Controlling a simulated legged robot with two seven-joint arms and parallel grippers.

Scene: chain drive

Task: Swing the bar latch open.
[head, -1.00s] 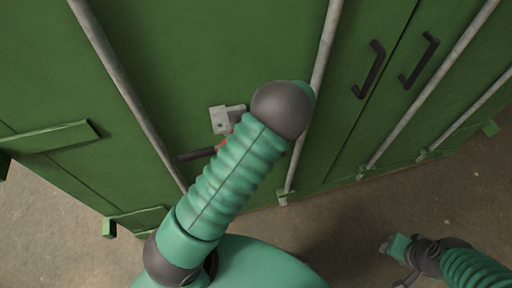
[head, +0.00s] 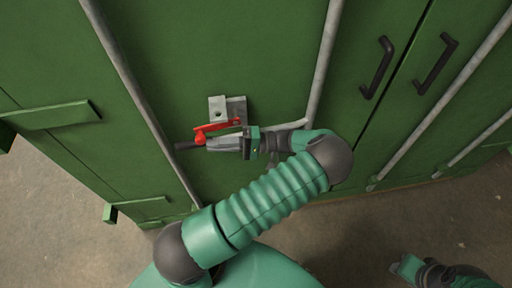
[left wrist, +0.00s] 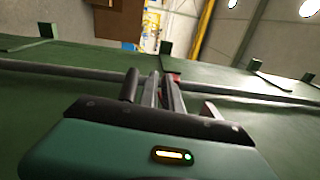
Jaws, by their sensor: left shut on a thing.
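The bar latch (head: 216,127) is a red lever with a dark grip (head: 184,146), mounted below a pale grey bracket (head: 217,107) on the green door. The grip points left in the head view. My left gripper (head: 208,143) comes in from the right and is shut on the latch at the red and dark end. In the left wrist view the fingers (left wrist: 165,92) are close together, with the dark grip (left wrist: 130,85) beside them and a bit of red behind. The exact contact is hidden there. My right gripper (head: 405,268) is at the bottom right, away from the latch; its jaws are unclear.
Long grey rods (head: 125,75) run along the green doors on both sides of the latch. Two dark pull handles (head: 377,68) stand out at the upper right. A green hinge strap (head: 55,115) is at the left. Bare concrete floor (head: 50,215) lies in front.

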